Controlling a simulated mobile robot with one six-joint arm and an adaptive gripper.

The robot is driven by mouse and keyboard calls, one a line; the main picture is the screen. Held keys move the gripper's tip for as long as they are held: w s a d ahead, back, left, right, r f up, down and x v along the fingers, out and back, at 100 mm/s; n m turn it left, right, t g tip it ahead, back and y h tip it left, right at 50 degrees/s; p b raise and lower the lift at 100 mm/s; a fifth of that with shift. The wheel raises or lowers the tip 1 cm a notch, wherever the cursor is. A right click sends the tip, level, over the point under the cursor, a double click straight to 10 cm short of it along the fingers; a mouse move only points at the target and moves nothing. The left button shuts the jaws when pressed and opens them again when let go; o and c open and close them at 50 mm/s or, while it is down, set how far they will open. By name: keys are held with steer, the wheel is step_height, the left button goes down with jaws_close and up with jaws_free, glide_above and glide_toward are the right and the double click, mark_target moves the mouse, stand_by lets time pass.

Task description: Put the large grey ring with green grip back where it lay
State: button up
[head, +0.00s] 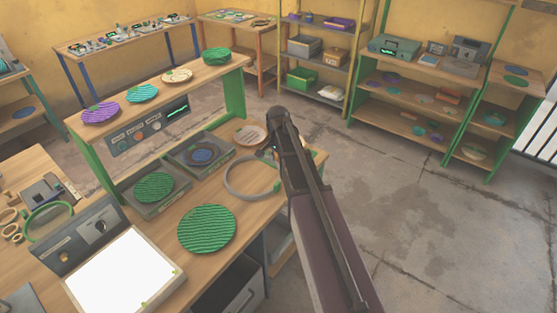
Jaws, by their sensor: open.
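The large grey ring (227,180) lies flat on the wooden bench top, near the bench's right edge, in the head view. Its small green grip (277,187) is on the right side of the ring, close to my arm. My gripper (270,153) is at the far end of my dark arm, just beyond the ring's far right side. It is open and partly hidden by the arm, and I see nothing held in it. The ring looks apart from the gripper, though the arm crowds its right edge.
A green ribbed disc (207,229) lies in front of the ring. Grey presses with a green plate (154,187) and a blue plate (203,153) stand to the left. A pale plate (250,134) lies behind. A lit white panel (124,272) is front left. Floor is clear right.

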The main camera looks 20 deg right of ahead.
steer(key=s+a+n, duration=0.3)
steer(key=s+n, duration=0.2)
steer(key=s, duration=0.5)
steer(key=s+a+n, duration=0.3)
steer(key=s+n, duration=0.2)
steer(key=s, duration=0.4)
steer(key=shift+s+a+n, duration=0.3)
steer(key=shift+s+n, duration=0.05)
steer(key=shift+n, duration=0.05)
stand_by(0.5)
